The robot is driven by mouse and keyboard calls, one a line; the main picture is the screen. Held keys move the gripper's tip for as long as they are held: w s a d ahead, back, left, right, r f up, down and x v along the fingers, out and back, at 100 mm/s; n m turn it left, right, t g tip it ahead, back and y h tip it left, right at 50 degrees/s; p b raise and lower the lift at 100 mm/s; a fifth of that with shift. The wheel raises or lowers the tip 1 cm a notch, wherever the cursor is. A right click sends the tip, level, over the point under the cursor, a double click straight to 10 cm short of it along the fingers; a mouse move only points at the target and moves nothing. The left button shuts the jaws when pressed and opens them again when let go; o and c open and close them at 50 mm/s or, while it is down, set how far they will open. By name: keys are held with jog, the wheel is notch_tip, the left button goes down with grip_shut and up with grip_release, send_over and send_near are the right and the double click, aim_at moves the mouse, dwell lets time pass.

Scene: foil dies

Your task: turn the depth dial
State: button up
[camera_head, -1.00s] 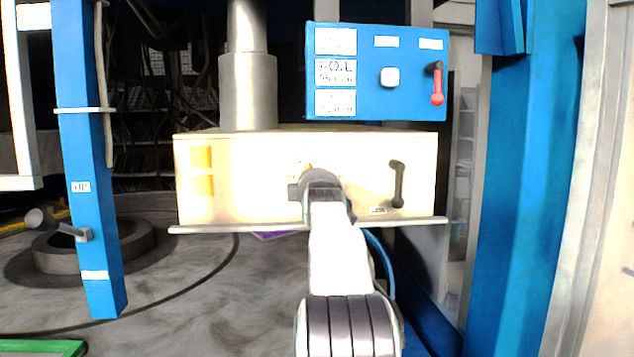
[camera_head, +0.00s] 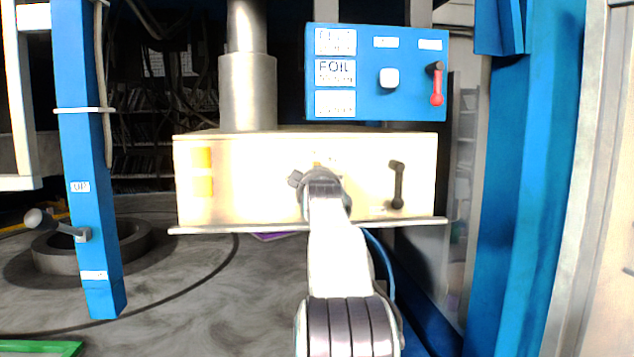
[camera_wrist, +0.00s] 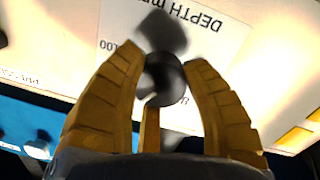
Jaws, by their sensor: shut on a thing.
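The depth dial (camera_wrist: 165,80) is a dark grey knob on the pale panel, with a dark blurred block (camera_wrist: 163,33) just past it in the wrist view. Printed "DEPTH m…" lettering shows upside down beside it. My gripper (camera_wrist: 165,78) is shut on the dial, with yellow ribbed fingers on either side and a third finger below it in the picture. In the head view my gripper (camera_head: 316,172) reaches the middle of the pale box front (camera_head: 245,180). My arm hides most of the dial there.
A dark lever (camera_head: 397,185) sits right of my gripper on the same front. Above is a blue control box (camera_head: 375,100) with a white button (camera_head: 389,78) and a red-handled lever (camera_head: 436,88). A thin ledge (camera_head: 210,229) runs below. Blue posts (camera_head: 90,160) stand at both sides.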

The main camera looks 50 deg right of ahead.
dwell(0.4)
jog(key=o, duration=1.2)
jog(key=shift+w, duration=0.1)
jog(key=shift+a, duration=0.1)
jog(key=v, duration=1.2)
jog(key=shift+f, duration=0.15)
